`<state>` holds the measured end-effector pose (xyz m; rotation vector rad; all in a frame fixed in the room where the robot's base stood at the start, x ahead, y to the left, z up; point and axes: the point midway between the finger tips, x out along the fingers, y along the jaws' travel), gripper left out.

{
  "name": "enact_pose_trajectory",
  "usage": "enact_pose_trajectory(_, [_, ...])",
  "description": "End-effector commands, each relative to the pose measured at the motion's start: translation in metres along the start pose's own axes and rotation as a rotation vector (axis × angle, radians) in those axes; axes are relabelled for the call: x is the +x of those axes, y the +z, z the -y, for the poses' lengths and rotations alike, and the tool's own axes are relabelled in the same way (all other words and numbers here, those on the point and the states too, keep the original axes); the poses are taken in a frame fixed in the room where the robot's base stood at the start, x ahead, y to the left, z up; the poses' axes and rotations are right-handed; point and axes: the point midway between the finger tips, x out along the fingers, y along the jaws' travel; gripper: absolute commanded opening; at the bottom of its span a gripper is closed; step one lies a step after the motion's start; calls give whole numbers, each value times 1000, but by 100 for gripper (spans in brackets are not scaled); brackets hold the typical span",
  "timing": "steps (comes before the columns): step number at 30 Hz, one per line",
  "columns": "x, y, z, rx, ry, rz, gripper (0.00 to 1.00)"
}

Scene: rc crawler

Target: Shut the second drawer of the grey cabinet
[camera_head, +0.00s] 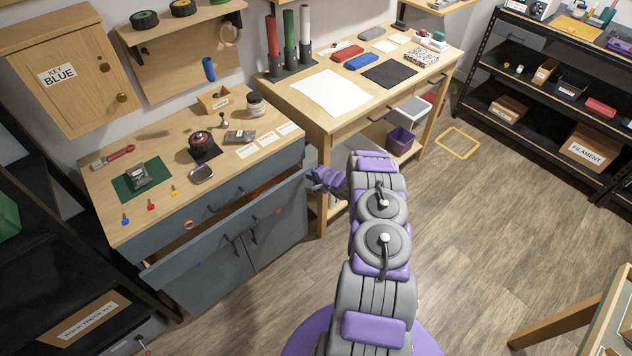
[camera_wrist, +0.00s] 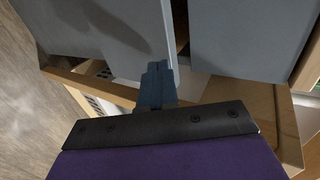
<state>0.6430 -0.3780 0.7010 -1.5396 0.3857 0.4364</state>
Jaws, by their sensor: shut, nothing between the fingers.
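The grey cabinet (camera_head: 205,285) stands at the left under a wooden worktop. Its second drawer (camera_head: 220,235) is pulled out below the closed-looking top drawer (camera_head: 215,203), and some orange shows inside it. My gripper (camera_head: 322,179) is at the right end of the drawer front, at about the height of its top edge. In the wrist view my gripper (camera_wrist: 157,70) is shut and empty, its tips close against the edge of a grey panel (camera_wrist: 110,35). I cannot tell whether they touch it. A dark gap separates this panel from another grey panel (camera_wrist: 245,35).
Small parts, a green mat (camera_head: 130,188) and keys lie on the worktop. A wooden workbench (camera_head: 318,120) stands close behind my gripper, with a purple bin (camera_head: 400,141) below. A black rack (camera_head: 75,240) is at the left.

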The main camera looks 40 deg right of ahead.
Motion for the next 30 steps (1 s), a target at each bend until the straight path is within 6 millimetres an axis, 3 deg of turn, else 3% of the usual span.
enact_pose_trajectory(21, [9,1,5,0,1,1,0])
enact_pose_trajectory(30, [-7,14,-5,4,6,5,0])
